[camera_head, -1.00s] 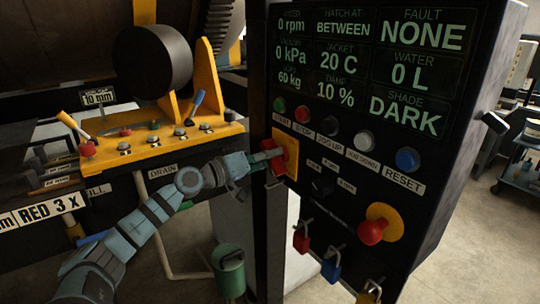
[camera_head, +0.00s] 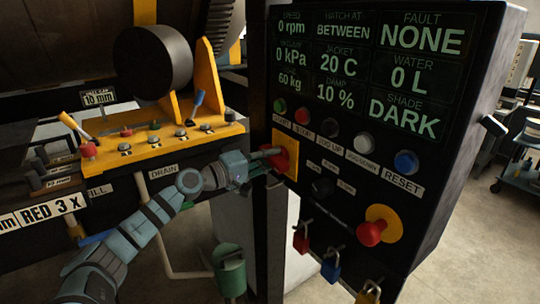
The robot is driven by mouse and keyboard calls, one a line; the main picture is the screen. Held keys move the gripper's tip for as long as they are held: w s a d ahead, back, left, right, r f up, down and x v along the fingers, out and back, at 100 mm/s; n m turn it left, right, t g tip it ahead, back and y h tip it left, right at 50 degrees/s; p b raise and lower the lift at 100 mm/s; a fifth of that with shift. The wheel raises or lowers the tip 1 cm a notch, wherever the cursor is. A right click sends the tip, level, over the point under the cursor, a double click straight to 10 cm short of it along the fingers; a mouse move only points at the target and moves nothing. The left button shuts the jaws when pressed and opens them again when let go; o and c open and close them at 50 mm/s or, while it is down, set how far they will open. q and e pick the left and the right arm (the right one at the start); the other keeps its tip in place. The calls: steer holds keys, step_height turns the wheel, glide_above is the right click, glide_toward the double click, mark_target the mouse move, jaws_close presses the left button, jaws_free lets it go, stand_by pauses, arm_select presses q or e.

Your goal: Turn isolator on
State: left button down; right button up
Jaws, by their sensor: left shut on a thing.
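The isolator is a red handle (camera_head: 281,160) on a yellow plate (camera_head: 291,153) at the left edge of the black control panel. My left gripper (camera_head: 266,164) reaches it from the left and is shut on the handle. The fingers hide part of the handle, so its exact angle is hard to read. My right gripper is not in view.
The panel screen (camera_head: 375,60) sits above a row of buttons, including the blue reset button (camera_head: 406,161). A red knob on a yellow plate (camera_head: 383,225) and several padlocks (camera_head: 301,240) are below. A yellow ledge (camera_head: 165,143) with small controls is left.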

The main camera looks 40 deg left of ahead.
arm_select(q)
steer(key=n+p, duration=0.1)
steer(key=n, duration=0.2)
steer(key=shift+n, duration=0.3)
steer(key=n+p, duration=0.1)
steer(key=n, duration=0.2)
steer(key=shift+f+n+p, duration=0.15)
steer(key=shift+n+p, duration=0.15)
steer(key=shift+p, duration=0.1)
steer(key=shift+f+n+p, duration=0.1)
steer(key=shift+n+p, duration=0.3)
steer(key=shift+n, duration=0.8)
steer(key=shift+d+f+n, duration=0.1)
steer(key=shift+n, duration=0.8)
steer(key=c, duration=1.4)
jaws_free()
steer(key=shift+c, duration=0.2)
